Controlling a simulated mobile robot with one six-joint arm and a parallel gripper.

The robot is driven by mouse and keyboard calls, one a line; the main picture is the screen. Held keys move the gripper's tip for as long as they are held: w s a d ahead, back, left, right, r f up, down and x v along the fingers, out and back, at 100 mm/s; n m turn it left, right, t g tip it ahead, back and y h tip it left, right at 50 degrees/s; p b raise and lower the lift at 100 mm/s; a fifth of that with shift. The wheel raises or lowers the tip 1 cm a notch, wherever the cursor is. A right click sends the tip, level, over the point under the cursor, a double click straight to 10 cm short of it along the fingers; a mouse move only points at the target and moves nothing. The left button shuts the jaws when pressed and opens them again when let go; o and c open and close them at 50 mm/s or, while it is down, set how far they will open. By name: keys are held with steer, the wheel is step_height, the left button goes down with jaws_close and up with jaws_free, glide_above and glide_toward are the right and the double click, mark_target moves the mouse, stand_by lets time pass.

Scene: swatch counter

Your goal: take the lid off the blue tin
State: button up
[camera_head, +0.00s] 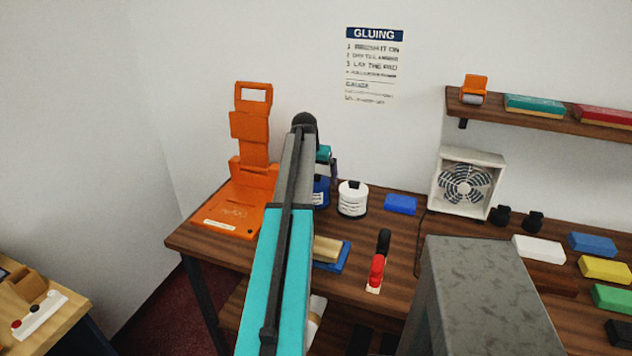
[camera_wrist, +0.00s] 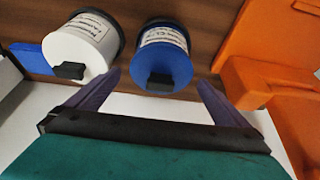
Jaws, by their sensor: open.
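The blue tin (camera_head: 321,194) stands on the brown counter (camera_head: 400,275), partly hidden behind my arm in the head view. In the wrist view the blue tin (camera_wrist: 150,62) shows its blue lid with a black knob (camera_wrist: 160,82) and a pale label on its side. The lid is on the tin. My gripper (camera_wrist: 159,80) is open and empty, its two purple fingers on either side of the knob in the picture. It also shows above the tin in the head view (camera_head: 329,172). I cannot tell the exact gap between the fingertips and the knob.
A white tin (camera_head: 352,200) with a black knob stands close beside the blue one; it also shows in the wrist view (camera_wrist: 75,50). A tall orange fixture (camera_head: 232,215) is on the other side. A blue block (camera_head: 400,204) and a fan (camera_head: 467,183) stand to the right.

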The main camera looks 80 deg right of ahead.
steer(key=c, duration=1.1)
steer(key=shift+r, duration=0.15)
steer(key=shift+r+b, duration=0.7)
steer(key=shift+r, duration=0.95)
steer(key=a+b, duration=0.1)
steer(key=a, duration=0.4)
steer(key=a+r+b, duration=0.1)
steer(key=a, duration=0.4)
steer(key=s+a+b, duration=0.1)
steer(key=a, duration=0.5)
steer(key=shift+r, duration=0.25)
